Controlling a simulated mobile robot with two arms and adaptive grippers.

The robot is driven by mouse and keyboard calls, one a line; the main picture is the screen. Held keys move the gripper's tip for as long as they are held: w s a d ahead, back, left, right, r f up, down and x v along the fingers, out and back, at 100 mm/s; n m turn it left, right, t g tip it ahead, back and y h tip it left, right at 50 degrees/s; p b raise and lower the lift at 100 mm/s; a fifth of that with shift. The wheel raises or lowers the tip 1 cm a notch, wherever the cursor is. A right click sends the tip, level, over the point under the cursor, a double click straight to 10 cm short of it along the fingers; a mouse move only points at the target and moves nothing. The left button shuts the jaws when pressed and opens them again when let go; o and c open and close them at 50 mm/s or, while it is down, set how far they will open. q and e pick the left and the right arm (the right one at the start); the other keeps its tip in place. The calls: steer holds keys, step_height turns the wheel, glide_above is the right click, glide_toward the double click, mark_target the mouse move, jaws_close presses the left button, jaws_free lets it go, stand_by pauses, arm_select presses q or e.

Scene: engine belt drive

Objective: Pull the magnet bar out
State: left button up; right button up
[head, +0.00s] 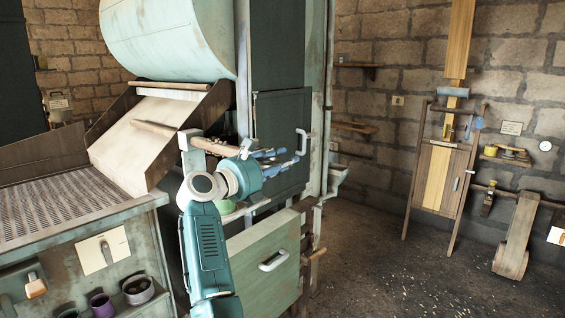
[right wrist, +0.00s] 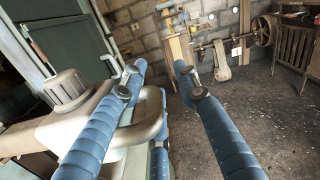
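A brown round bar (head: 153,129) lies across the pale chute and runs right through a grey bracket, ending behind my right gripper. I take it for the magnet bar, but cannot be sure. My right gripper (head: 282,160) reaches past the bar's right end with its blue fingers apart. In the right wrist view, a thick pale loop handle (right wrist: 157,118) curves beside the left finger and into the gap of the open gripper (right wrist: 156,68). I cannot tell whether they touch. The handle's join to the bar is hidden. My left gripper is not in view.
A dark door with a white handle (head: 303,142) stands behind the fingers. A green drawer (head: 245,262) with a pale handle is below. The perforated tray (head: 50,208) lies left. Open floor (head: 400,275) is at the right, before a stone wall.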

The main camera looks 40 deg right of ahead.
steer(key=a, duration=0.8)
steer(key=s+a, duration=0.1)
steer(key=a, duration=0.3)
